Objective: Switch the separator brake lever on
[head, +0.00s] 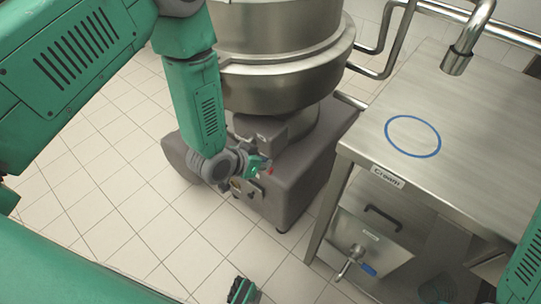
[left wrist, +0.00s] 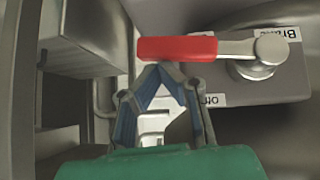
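The separator brake lever has a red handle (left wrist: 177,48) and a metal pivot (left wrist: 262,55), seen in the left wrist view. It lies level, with the handle pointing left. A label reading "Brake" sits above the pivot, and one reading "off" below the lever. In the head view the red handle (head: 271,170) is small, beside my left gripper (head: 260,168) on the grey separator base (head: 300,165). In the left wrist view the left gripper's fingertips (left wrist: 162,69) come together just below the handle, with nothing visible between them. Whether they touch it is unclear.
The steel separator bowl (head: 280,65) stands above the base. A steel table (head: 460,120) with a blue ring (head: 413,136) and a "Cream" label (head: 388,177) is to the right, with a tap (head: 352,260) below. Tiled floor (head: 135,215) is clear to the left.

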